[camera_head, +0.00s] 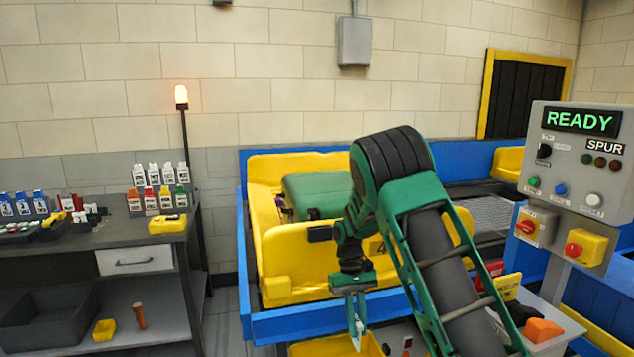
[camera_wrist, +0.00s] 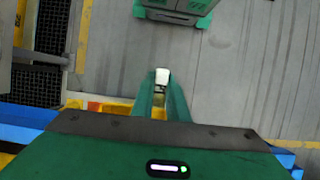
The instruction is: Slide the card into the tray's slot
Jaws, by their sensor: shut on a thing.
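My gripper (camera_head: 357,325) points down in front of the yellow tray, low over the near side of the blue conveyor frame. In the wrist view its green fingers (camera_wrist: 162,95) are shut on a small white piece, apparently the card (camera_wrist: 162,76). The yellow tray (camera_head: 300,258) sits on the conveyor with a green block (camera_head: 318,194) inside. My arm covers its right part. I cannot make out the slot.
A yellow bin (camera_head: 335,347) is below my gripper. A control panel (camera_head: 580,165) reading READY and SPUR stands at the right. A workbench (camera_head: 100,240) with bottles stands at the left.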

